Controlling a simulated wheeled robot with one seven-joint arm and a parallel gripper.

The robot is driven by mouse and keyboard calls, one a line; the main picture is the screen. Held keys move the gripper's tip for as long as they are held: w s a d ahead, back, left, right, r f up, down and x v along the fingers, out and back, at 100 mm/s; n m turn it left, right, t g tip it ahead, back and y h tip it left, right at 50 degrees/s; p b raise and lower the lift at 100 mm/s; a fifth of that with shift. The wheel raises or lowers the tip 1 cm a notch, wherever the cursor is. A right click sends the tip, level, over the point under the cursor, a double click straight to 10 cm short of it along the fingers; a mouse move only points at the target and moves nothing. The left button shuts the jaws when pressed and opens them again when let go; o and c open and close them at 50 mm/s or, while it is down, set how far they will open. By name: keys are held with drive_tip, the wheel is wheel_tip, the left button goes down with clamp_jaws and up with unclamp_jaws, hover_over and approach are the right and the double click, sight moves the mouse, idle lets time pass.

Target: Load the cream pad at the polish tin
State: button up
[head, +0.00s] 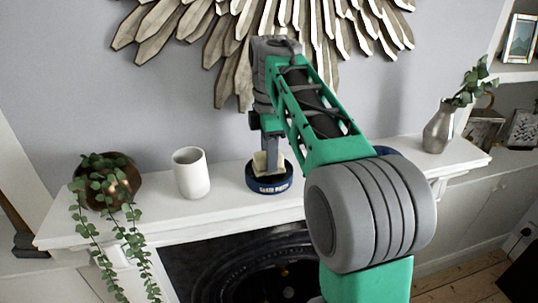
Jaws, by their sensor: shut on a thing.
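The polish tin (269,184) is a round dark blue tin with white lettering on its side. It stands on the white mantel shelf, right of the white cup. My gripper (268,153) points straight down over the tin and is shut on the cream pad (260,164). The pad is at the top of the tin, low between the fingers. I cannot tell whether it touches what is inside, as the fingers and pad cover much of the tin's top.
A blue thing (386,151) is mostly hidden behind my arm. A metal vase (438,128) stands at the right. A sunburst decoration (185,38) hangs behind.

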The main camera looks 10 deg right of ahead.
drive_tip(key=shift+f, duration=0.55)
idle(1.2)
wheel_tip(320, 180, up, 3)
drive_tip(key=shift+p, duration=1.15)
drive_tip(key=shift+r+b, duration=0.3)
drive_tip(key=shift+r, duration=1.75)
